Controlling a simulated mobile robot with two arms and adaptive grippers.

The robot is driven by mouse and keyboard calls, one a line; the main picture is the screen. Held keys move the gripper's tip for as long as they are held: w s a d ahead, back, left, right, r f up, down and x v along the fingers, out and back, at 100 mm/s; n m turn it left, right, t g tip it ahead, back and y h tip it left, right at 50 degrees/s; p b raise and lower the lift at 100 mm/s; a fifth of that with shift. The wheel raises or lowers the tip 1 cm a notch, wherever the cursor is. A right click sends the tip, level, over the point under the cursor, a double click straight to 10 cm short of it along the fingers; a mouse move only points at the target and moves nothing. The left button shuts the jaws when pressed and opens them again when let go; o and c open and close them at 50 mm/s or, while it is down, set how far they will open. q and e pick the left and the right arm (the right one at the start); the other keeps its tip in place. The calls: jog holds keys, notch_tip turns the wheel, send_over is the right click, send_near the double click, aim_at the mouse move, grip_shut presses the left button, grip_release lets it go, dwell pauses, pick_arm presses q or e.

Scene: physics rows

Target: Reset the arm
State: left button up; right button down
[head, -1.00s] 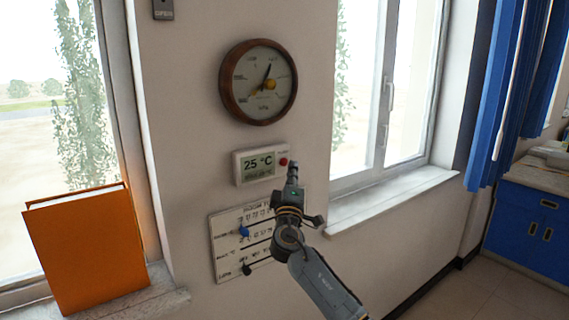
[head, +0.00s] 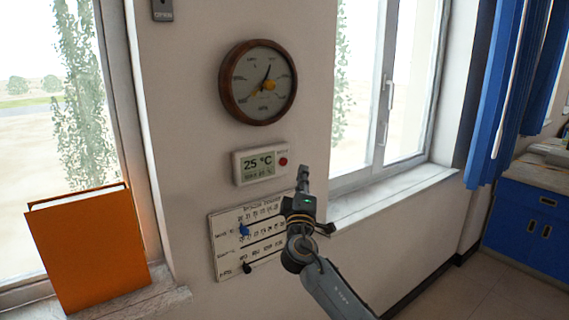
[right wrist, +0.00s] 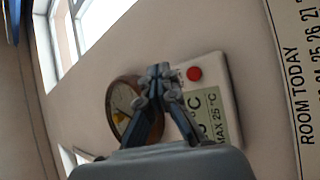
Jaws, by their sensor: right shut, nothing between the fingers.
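My right arm comes in from the bottom right in the head view. Its gripper (head: 303,172) is shut and empty, pointing up, just right of and below the white thermostat (head: 261,163) that reads 25 °C. The thermostat's red button (head: 283,161) is uncovered, and a gap shows between it and the fingertips. In the right wrist view the shut fingers (right wrist: 158,72) stand in front of the thermostat (right wrist: 217,75), with its red button (right wrist: 194,74) to their right. My left gripper is not in view.
A round wooden dial (head: 230,85) hangs above the thermostat. Below is a white slider board (head: 222,222) with a blue knob (head: 244,230) and a black knob. An orange book (head: 85,250) stands on the left sill. A window (head: 400,90) and blue curtain (head: 495,90) are at right.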

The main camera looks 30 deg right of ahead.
jog(key=s+a+f+g+y, duration=0.1)
jog(key=f+g+y, duration=0.15)
jog(key=f, duration=1.15)
jog(key=s+a+f+n+g+y, duration=0.1)
jog(key=f+g+y, duration=0.15)
jog(key=f, duration=1.15)
jog(key=s+a+f+g+y, duration=0.2)
jog(key=f+y, duration=0.1)
jog(key=f, duration=1.2)
jog(key=s+a+f+m+g+y, duration=0.1)
jog(key=s+a+f+g, duration=0.1)
jog(key=s+f, duration=0.65)
jog(key=s+a+f+g+y, duration=0.1)
jog(key=s+a+f+g, duration=0.1)
jog(key=s+f, duration=0.65)
jog(key=s+a+f+m+g+y, duration=0.1)
jog(key=s+a+f+g, duration=0.1)
jog(key=s+f, duration=0.5)
jog(key=s+a+f+m+g+y, duration=0.1)
jog(key=s+a+f, duration=0.4)
jog(key=s, duration=1.3)
jog(key=s+a+f+m+g+y, duration=0.1)
jog(key=s+a+f+m+g, duration=0.1)
jog(key=s+f, duration=0.6)
jog(key=s+a+g, duration=0.1)
jog(key=s, duration=0.4)
jog(key=shift+a+f+m+g, duration=0.4)
